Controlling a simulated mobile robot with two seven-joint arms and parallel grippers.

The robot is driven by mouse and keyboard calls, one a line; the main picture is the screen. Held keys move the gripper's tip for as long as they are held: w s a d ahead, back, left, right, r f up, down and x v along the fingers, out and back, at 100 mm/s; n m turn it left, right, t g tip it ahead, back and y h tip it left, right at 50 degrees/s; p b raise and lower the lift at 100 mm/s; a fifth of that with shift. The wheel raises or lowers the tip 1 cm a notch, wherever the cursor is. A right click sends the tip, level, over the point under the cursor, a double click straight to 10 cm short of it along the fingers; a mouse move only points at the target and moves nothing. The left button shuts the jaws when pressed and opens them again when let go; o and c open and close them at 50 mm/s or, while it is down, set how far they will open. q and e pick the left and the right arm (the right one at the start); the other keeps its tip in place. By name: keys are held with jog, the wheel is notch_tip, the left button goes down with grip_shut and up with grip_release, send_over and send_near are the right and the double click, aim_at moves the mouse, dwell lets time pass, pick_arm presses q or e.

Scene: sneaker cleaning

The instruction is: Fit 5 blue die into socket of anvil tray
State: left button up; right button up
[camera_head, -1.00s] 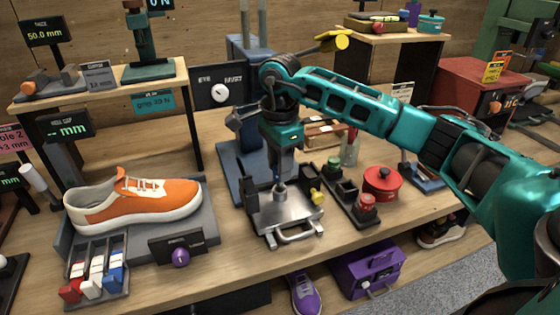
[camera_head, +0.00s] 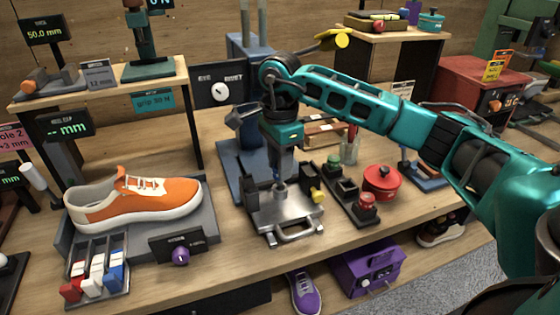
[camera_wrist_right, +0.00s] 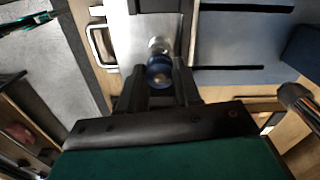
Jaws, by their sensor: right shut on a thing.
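My right gripper (camera_head: 280,184) points down over the metal anvil tray (camera_head: 288,215), which has a handle at its front. In the right wrist view it is shut on a blue die (camera_wrist_right: 159,74), a small rounded piece between the fingertips. A silver round piece shows just beyond the die, against the tray plate (camera_wrist_right: 140,28). I cannot tell whether the die is seated in the socket or just above it; the fingers hide that spot. My left gripper is out of view.
A dark rack (camera_head: 350,195) with a red-topped piece and a red pot (camera_head: 382,182) stand right of the tray. An orange sneaker (camera_head: 135,202) on a grey stand is at left, behind red, white and blue levers (camera_head: 95,277). Bare wood lies in front of the tray.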

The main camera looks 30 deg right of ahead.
jog(key=shift+f+b, duration=1.2)
jog(key=shift+f, duration=0.45)
jog(key=o, duration=1.1)
jog(key=shift+o, duration=0.2)
notch_tip(320, 180, up, 11)
jog(key=p, duration=0.6)
jog(key=shift+f+p, duration=0.1)
jog(key=shift+p, duration=0.25)
jog(key=shift+r, duration=1.1)
